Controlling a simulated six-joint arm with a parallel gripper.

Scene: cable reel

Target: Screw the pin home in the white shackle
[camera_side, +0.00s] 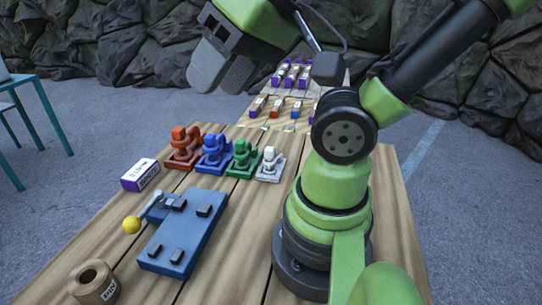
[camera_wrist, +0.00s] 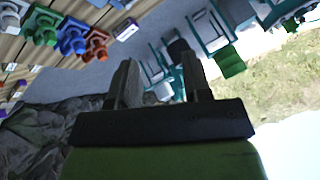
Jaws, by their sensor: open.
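The white shackle (camera_side: 270,164) stands on its base at the right end of a row of shackles on the wooden table. It also shows at the upper left corner of the wrist view (camera_wrist: 14,10), partly cut off. Its pin is too small to make out. My gripper (camera_side: 222,72) is high above the table, up and to the left of the white shackle in the side view, and well apart from it. Its two fingers are spread and empty in the wrist view (camera_wrist: 160,82), pointing away from the table.
Green (camera_side: 243,159), blue (camera_side: 215,153) and red (camera_side: 184,147) shackles stand left of the white one. A purple-white box (camera_side: 140,174), a blue plate with a yellow-knobbed lever (camera_side: 184,232) and a twine spool (camera_side: 94,283) lie nearer. Several small items sit on the far table part.

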